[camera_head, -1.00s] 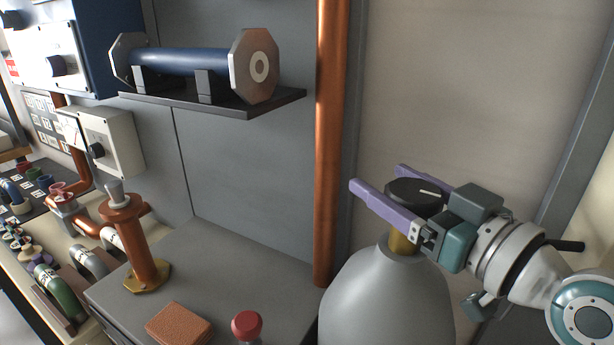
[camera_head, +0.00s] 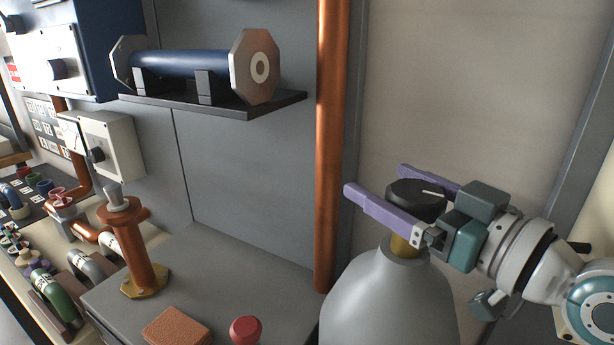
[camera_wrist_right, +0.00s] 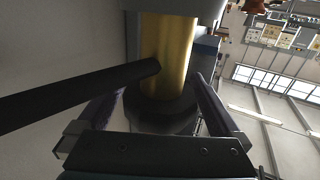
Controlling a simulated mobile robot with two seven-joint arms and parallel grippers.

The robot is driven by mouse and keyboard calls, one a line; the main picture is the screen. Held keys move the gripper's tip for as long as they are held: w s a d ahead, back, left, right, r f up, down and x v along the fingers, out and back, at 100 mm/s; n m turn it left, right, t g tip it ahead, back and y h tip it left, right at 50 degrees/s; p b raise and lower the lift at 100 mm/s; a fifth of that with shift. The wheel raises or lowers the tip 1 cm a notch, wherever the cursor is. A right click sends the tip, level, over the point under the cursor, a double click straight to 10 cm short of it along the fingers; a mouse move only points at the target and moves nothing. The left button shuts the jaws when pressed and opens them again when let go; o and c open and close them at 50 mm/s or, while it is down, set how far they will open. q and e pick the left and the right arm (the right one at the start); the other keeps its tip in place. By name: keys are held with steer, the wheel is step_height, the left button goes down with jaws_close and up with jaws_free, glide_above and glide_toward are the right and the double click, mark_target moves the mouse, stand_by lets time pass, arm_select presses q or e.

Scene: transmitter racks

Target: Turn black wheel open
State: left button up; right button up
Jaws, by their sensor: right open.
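The black wheel (camera_head: 413,197) sits on a brass neck (camera_head: 402,247) atop a grey bottle-shaped tank (camera_head: 390,300). A short white line marks its top, pointing right in the head view. My right gripper (camera_head: 375,180) is open, with one purple finger on the near side of the wheel and one on the far side. In the wrist view the wheel (camera_wrist_right: 160,112) and the brass neck (camera_wrist_right: 165,50) show between the fingers (camera_wrist_right: 206,92). I cannot tell whether either finger touches the wheel. My left gripper is not in view.
A copper pipe (camera_head: 331,140) stands upright left of the tank. A shelf (camera_head: 240,106) holds a blue cylinder. A red knob (camera_head: 245,329) and a brown block (camera_head: 178,327) are on the grey cabinet (camera_head: 225,275). A dark bar (camera_wrist_right: 80,93) crosses the wrist view.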

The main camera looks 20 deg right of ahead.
mark_target(440, 213)
steer(key=shift+s, duration=0.1)
steer(key=v, duration=0.8)
steer(key=shift+s+d+f+b, duration=0.1)
steer(key=shift+s+b, duration=0.15)
steer(key=shift+b, duration=0.15)
steer(key=shift+s+d, duration=0.15)
steer(key=shift+s, duration=0.4)
